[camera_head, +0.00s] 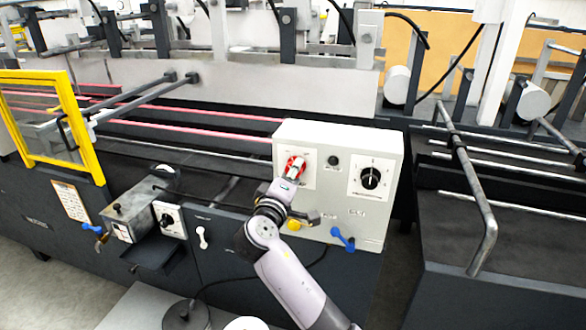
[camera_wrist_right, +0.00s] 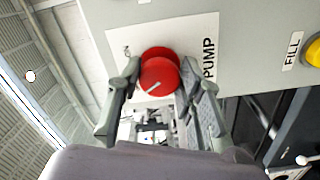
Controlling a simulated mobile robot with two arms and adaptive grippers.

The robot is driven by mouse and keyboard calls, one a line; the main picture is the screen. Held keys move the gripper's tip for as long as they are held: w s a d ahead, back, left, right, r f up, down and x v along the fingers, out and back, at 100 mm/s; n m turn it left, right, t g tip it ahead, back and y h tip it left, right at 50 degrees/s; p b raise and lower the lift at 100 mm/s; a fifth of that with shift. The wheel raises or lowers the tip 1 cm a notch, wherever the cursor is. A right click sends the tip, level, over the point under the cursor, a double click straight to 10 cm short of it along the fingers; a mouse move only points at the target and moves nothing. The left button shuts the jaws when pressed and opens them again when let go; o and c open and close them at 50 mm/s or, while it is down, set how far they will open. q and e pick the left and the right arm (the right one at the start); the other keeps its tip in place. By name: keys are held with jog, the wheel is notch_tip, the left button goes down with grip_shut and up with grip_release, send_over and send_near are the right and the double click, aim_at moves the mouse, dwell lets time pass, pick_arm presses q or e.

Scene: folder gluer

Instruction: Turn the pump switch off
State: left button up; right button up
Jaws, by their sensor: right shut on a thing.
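The pump switch is a red round knob (camera_wrist_right: 160,73) on a white plate marked PUMP. A light mark shows on its face. My right gripper (camera_wrist_right: 160,88) has a finger on each side of the knob and is shut on it. In the head view the red knob (camera_head: 295,165) is at the upper left of a grey control box (camera_head: 385,232), partly hidden by my right gripper (camera_head: 291,172). The left gripper is not in view.
A black dial (camera_head: 370,178) is right of the knob on the same box. A yellow button (camera_head: 294,225) and a blue lever (camera_head: 343,239) are lower down. A yellow-framed guard (camera_head: 86,150) stands at the left. Metal rails (camera_head: 470,185) are at the right.

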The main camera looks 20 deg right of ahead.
jog(key=shift+n, duration=0.4)
jog(key=o, duration=1.2)
jog(key=shift+c, duration=0.2)
jog(key=v, duration=1.2)
jog(key=shift+f, duration=0.1)
